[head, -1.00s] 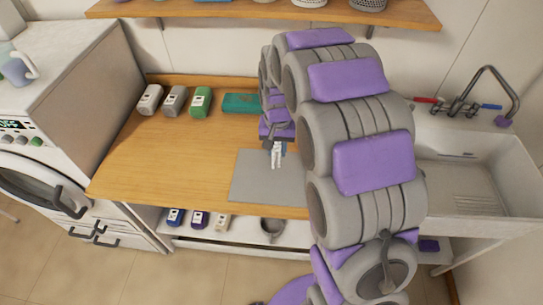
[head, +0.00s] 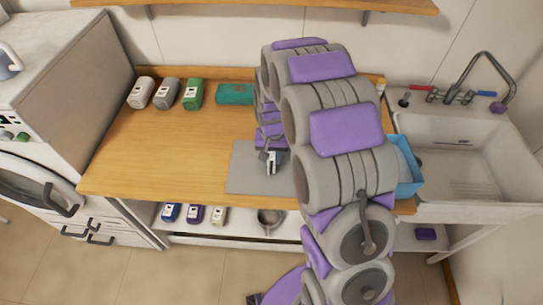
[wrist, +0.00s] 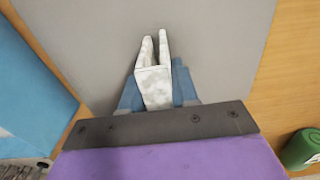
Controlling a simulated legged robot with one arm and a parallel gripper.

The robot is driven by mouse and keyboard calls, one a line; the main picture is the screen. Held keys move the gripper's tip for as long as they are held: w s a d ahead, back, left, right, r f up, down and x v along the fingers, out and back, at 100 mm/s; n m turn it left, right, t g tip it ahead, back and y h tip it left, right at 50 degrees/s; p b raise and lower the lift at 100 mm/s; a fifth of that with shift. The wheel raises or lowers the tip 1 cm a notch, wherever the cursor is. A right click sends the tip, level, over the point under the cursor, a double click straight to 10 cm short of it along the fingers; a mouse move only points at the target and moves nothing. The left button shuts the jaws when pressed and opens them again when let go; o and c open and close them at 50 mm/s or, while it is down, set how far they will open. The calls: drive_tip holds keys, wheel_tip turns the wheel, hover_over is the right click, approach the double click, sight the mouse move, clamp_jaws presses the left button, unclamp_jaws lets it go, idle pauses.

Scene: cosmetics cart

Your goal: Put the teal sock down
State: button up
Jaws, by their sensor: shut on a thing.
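My gripper (head: 271,162) hangs over the grey mat (head: 238,176) on the wooden counter. In the wrist view its blue-grey fingers (wrist: 156,88) are shut on a white, mottled, two-pronged thing like a clothes peg (wrist: 153,82). The prongs point away from the wrist, over the mat (wrist: 215,45); I cannot tell whether they touch it. I see no clear teal sock. A flat teal thing (head: 235,94) lies at the back of the counter, left of my arm; I cannot tell what it is.
A light blue bin (head: 409,172) is right of my arm, partly hidden, beside the sink (head: 435,125). The counter's left part is clear. Small bottles and a pot (head: 269,219) stand on the shelf below.

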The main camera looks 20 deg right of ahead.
drive_tip(key=shift+d, duration=0.45)
drive_tip(key=o, duration=0.7)
drive_tip(key=shift+d, duration=0.25)
drive_tip(key=shift+o, duration=1.1)
drive_tip(key=shift+a, duration=0.55)
drive_tip(key=shift+d+r, duration=0.15)
drive_tip(key=shift+r, duration=0.35)
drive_tip(key=r, duration=0.4)
drive_tip(key=r+p, duration=0.1)
drive_tip(key=r, duration=0.3)
drive_tip(key=s+r+p, duration=0.1)
drive_tip(key=r, duration=0.3)
drive_tip(key=s+r+n, duration=0.1)
drive_tip(key=s+r, duration=0.1)
drive_tip(key=s, duration=0.9)
drive_tip(key=s+r+n+g, duration=0.1)
drive_tip(key=s+r, duration=0.2)
drive_tip(key=s, duration=0.8)
drive_tip(key=s+r+n, duration=0.1)
drive_tip(key=s+r, duration=0.1)
drive_tip(key=s, duration=0.9)
drive_tip(key=shift+s+r+n+g, duration=0.15)
drive_tip(key=shift+r+n+g, duration=0.15)
drive_tip(key=shift+g, duration=0.1)
